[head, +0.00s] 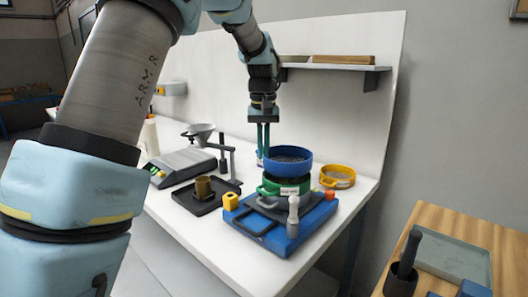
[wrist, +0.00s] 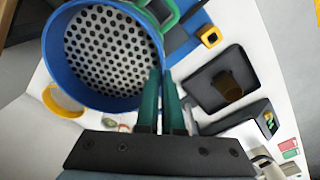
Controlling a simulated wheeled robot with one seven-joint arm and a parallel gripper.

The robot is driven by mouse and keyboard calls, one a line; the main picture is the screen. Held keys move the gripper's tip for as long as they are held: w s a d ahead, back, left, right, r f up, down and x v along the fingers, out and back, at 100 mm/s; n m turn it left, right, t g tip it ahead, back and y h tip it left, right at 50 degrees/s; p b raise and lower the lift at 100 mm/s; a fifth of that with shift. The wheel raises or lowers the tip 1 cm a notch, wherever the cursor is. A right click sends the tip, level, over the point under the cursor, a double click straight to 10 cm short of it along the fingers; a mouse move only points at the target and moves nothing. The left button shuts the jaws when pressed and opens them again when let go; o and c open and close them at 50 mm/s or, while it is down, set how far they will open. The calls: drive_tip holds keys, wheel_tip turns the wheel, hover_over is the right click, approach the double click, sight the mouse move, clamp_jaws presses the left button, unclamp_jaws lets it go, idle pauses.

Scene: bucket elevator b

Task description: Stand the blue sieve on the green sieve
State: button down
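The blue sieve (head: 287,162) is level, directly above the green sieve (head: 270,188) in the head view. A dark strip shows between them, so the blue sieve appears slightly raised; contact is hard to tell. The green sieve sits on a blue-based machine (head: 300,232). My gripper (head: 263,146) points down at the blue sieve's left edge, its green fingers close together on that edge. In the wrist view, the blue sieve's perforated floor (wrist: 105,50) shows, with the fingertips (wrist: 162,72) at its rim. Only the green sieve's handle (wrist: 188,14) shows there.
A yellow sieve (head: 338,176) stands behind right. A dark tray (head: 205,196) with a brown cup (head: 204,188) and a scale (head: 182,166) lie left. A pale upright handle (head: 293,215) stands in front of the sieves. A shelf (head: 330,66) is on the back panel.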

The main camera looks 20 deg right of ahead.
drive_tip(key=shift+f, duration=0.55)
drive_tip(key=shift+f, duration=0.45)
drive_tip(key=shift+f, duration=0.15)
drive_tip(key=c, duration=1)
unclamp_jaws()
drive_tip(key=shift+c, duration=0.2)
